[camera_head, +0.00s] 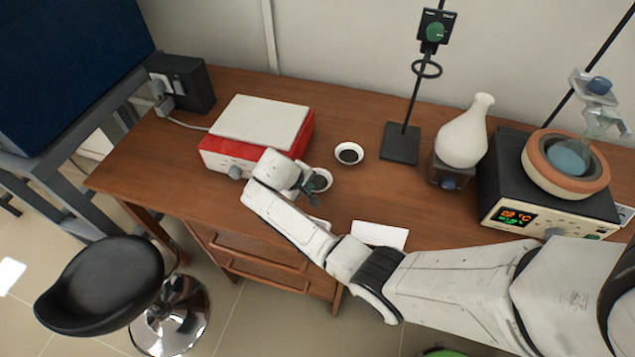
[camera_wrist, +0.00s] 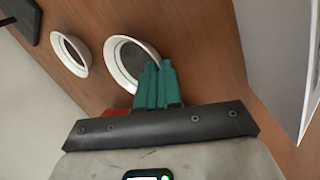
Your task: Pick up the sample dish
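Two round white dishes with dark insides show. One dish (camera_head: 349,150) stands apart on the wooden bench; it also shows at the left in the wrist view (camera_wrist: 84,70). The nearer sample dish (camera_head: 326,178) is right at my gripper (camera_head: 310,193), partly hidden by it. In the wrist view this dish (camera_wrist: 112,66) meets the teal fingertips of my gripper (camera_wrist: 158,66) at its right rim. The fingers are close together, one over the dish's inside and one outside, with the rim between them. Whether the dish is off the bench cannot be told.
A red-and-white hotplate (camera_head: 262,125) stands left of the dishes. A stand (camera_head: 402,143), a white flask (camera_head: 463,135) and a heater with a clay-coloured bowl (camera_head: 545,185) are on the right. A white sheet (camera_head: 379,235) lies near the front edge. A black stool (camera_head: 100,285) is below left.

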